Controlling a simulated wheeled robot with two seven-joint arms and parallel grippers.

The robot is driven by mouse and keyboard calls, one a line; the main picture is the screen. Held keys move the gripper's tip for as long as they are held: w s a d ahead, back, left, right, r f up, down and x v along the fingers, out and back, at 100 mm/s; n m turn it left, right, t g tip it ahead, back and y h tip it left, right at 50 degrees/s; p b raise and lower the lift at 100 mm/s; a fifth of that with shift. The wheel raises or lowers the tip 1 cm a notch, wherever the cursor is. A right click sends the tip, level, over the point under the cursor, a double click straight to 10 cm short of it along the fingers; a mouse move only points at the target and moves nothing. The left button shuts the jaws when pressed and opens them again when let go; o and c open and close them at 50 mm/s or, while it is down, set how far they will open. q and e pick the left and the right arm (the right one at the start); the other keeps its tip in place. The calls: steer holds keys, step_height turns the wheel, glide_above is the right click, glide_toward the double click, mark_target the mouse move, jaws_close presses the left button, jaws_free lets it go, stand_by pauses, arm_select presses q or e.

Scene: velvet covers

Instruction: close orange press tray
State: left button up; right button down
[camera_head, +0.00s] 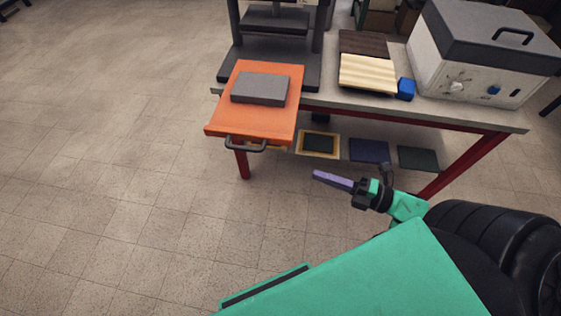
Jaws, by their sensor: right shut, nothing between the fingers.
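The orange press tray (224,118) sticks out from the dark press (270,65) over the front edge of the table. It has a dark handle (245,144) on its front edge, and a grey slab (260,88) lies on top of it. My right gripper (318,174) is shut and empty, its purple fingers together. It is in front of the table, to the right of the tray handle and lower in the picture, apart from the tray. My left gripper is not in view.
On the table (460,117) stand a striped cream block (367,73), a small blue cube (406,89) and a white box with a grey lid (480,60). A lower shelf holds flat dark pieces (368,150). The floor at left is clear.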

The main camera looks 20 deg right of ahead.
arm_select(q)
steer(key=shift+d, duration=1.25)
arm_select(e)
steer(key=w+a, duration=0.4)
steer(key=w, duration=0.6)
steer(key=shift+w, duration=0.4)
